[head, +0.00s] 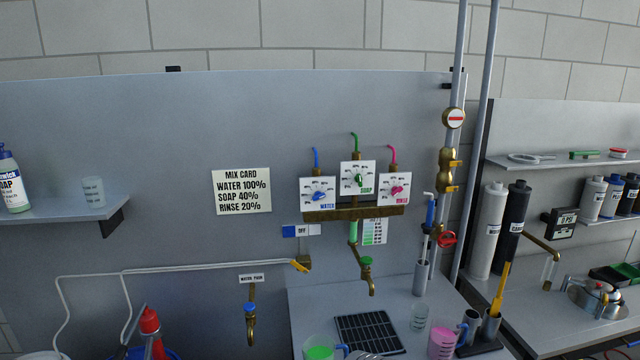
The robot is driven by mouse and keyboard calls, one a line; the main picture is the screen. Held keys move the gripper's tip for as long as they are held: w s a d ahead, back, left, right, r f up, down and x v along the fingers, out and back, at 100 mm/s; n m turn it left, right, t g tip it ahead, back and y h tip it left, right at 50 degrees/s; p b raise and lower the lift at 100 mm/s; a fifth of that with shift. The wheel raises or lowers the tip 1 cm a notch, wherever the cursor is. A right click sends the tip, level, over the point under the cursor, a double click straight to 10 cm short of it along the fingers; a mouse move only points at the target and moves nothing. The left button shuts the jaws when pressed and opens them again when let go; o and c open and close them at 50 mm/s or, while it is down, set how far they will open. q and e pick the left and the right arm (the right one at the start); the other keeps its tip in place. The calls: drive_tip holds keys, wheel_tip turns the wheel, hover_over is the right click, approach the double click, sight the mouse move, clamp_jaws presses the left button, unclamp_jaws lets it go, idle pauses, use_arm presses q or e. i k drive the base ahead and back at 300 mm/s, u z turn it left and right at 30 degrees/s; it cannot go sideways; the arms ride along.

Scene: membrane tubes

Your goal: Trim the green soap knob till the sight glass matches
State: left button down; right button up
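The green soap knob (358,180) sits on the middle white dial plate, marked SOAP, above a brass manifold (352,212). The dial is too small to read its setting. The sight glass (353,230) is a short tube below the manifold and looks green. A card with graded green bands (375,232) hangs just right of it; I cannot tell which band its shade equals. The mix card (241,191) on the wall reads water 100%, soap 40%, rinse 20%. Neither of my grippers shows in the head view.
The blue water knob (319,196) and pink rinse knob (397,190) flank the soap dial closely. A green-handled brass tap (367,274) hangs below. A black drain grid (368,333), a cup of green liquid (319,350) and a pink-filled jug (442,343) stand on the counter.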

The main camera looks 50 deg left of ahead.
sight(358, 178)
drive_tip(key=u, duration=2)
